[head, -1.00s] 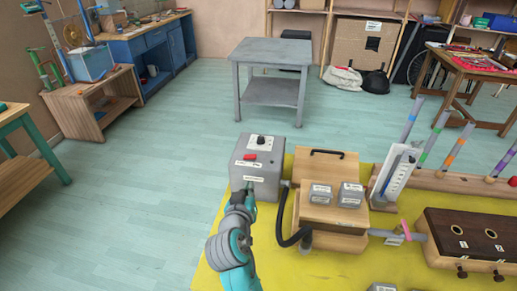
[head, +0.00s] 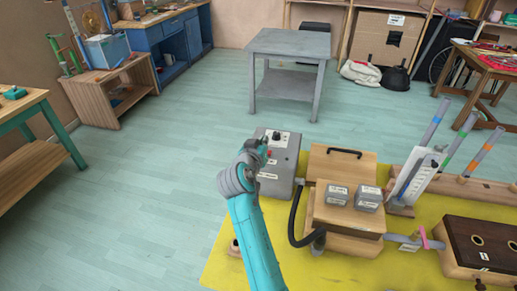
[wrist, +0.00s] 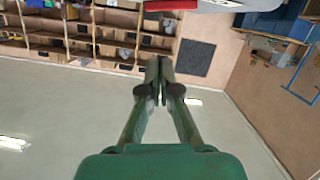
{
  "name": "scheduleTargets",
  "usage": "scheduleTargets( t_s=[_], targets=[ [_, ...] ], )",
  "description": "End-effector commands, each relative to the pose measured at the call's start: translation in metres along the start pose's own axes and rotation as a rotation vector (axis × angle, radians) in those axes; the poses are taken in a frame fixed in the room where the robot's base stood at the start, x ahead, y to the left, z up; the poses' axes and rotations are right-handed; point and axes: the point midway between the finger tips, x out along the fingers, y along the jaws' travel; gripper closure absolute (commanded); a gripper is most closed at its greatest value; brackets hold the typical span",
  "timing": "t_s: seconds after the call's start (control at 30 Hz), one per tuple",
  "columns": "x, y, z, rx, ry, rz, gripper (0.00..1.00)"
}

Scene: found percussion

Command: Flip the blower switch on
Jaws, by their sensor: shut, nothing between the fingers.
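The blower box (head: 286,150) is a grey metal box with a black knob on top, at the back left edge of the yellow mat in the head view. Its red switch (head: 269,154) shows only as a small patch beside my gripper. My gripper (head: 265,145) is at the box's front upper edge, close to the switch; I cannot tell if they touch. In the wrist view my gripper (wrist: 160,65) has its fingers together and empty. A red piece (wrist: 170,5), apparently the switch, shows at that view's top edge, beyond the fingertips. The switch's position is mostly hidden.
A black hose (head: 294,220) and a wooden bellows box (head: 345,205) with grey weights stand right of the blower box on the yellow mat (head: 350,270). A grey table (head: 289,45) stands behind. The floor to the left is clear.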

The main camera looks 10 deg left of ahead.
Motion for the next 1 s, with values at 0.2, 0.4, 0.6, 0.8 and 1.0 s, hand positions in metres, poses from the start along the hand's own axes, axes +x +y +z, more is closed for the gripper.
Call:
scheduleTargets(
  t_s=[0.2, 0.4, 0.6, 0.8, 1.0],
  targets=[
    [0.010, 0.000, 0.028, -0.001, -0.002, 0.000, 1.00],
    [0.013, 0.000, 0.038, 0.001, 0.001, 0.000, 1.00],
    [0.013, 0.000, 0.039, 0.001, 0.001, 0.000, 1.00],
    [0.013, 0.001, 0.041, 0.013, 0.000, -0.003, 1.00],
    [0.016, 0.004, 0.051, 0.174, -0.002, -0.042, 1.00]
  ],
)
